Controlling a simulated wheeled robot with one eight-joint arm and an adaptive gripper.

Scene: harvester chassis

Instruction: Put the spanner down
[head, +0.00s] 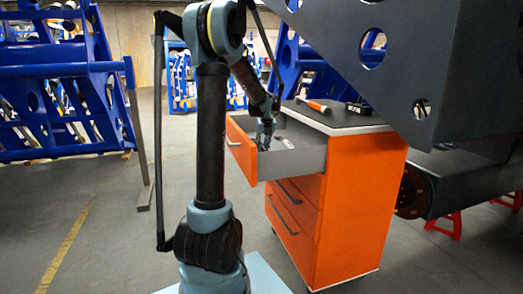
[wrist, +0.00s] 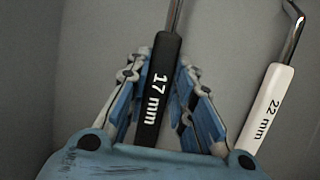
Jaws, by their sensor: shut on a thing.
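In the wrist view my gripper (wrist: 160,105) is shut on the black handle of a spanner (wrist: 158,85) marked "17 mm". The spanner's metal shaft runs up out of the top of the picture, so its head is hidden. In the head view my gripper (head: 265,138) reaches into the open top drawer (head: 302,158) of an orange tool cabinet. A second spanner (wrist: 268,105), with a white handle marked "22 mm", lies to the right of my gripper on the grey drawer floor. I cannot tell whether the held spanner touches the floor.
The orange cabinet (head: 355,200) has a dark top (head: 335,117) bearing an orange-handled tool (head: 313,106) and a black object (head: 359,108). A large dark chassis (head: 400,60) overhangs it at the right. Blue frames (head: 55,75) stand at the left. Floor at the left is clear.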

